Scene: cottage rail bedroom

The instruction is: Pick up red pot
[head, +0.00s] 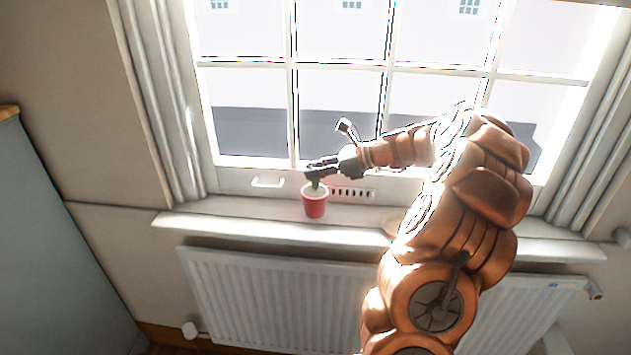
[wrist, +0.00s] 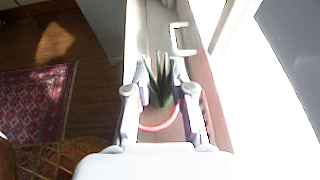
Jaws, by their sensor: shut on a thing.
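The red pot (head: 314,205) is a small tapered pot with a pale rim and a green plant in it. In the head view it is upright at the windowsill, below my gripper (head: 312,170). I cannot tell whether its base touches the sill. In the wrist view the red rim (wrist: 158,128) curves between the fingers of my gripper (wrist: 160,88), and the spiky green plant (wrist: 158,82) stands between the fingertips. The gripper is shut on the plant and pot; the exact contact is hard to make out in the bright light.
The white windowsill (head: 240,224) runs under the window, with a radiator (head: 270,290) below. A window handle (head: 268,182) is near the pot.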

